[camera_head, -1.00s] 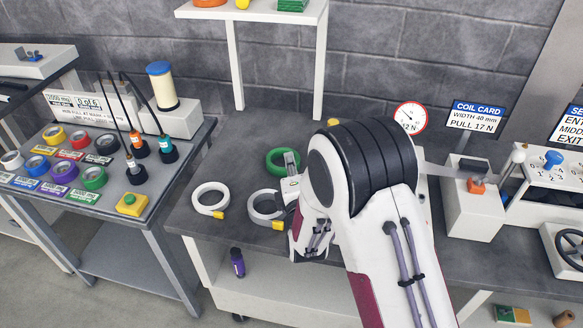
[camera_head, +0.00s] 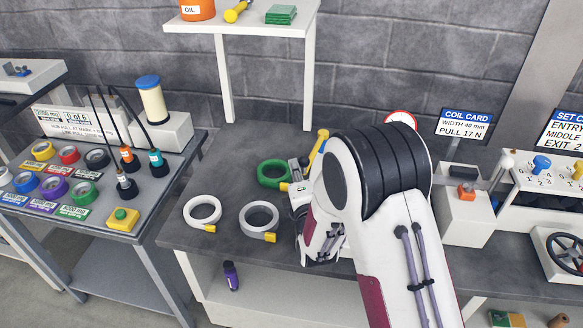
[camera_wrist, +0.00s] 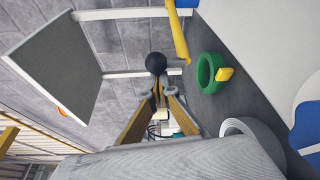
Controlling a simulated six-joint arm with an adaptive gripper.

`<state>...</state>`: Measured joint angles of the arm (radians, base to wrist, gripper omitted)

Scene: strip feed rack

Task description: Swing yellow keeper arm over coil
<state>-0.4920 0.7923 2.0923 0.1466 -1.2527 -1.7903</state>
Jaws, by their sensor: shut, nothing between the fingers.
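A yellow bar, apparently the keeper arm (camera_head: 318,147), stands tilted behind my arm, its lower end hidden. In the wrist view the yellow bar (camera_wrist: 178,35) runs down from the top edge, beside a black ball (camera_wrist: 156,63); I cannot tell whether they are joined. My gripper (camera_head: 297,165) is shut and empty, just right of a green coil (camera_head: 272,174). In the wrist view my gripper (camera_wrist: 159,93) points at the ball, with a visible gap, and the green coil (camera_wrist: 202,72) lies to the right. My arm hides the bench behind it, so any coil under the keeper is unseen.
Two white coils (camera_head: 247,222) with yellow tags lie on the bench, left of my arm. A white shelf (camera_head: 247,25) stands behind. The coil card stand (camera_head: 466,215) and a switch panel (camera_head: 545,180) are at the right. A side table (camera_head: 150,215) holds coloured rolls.

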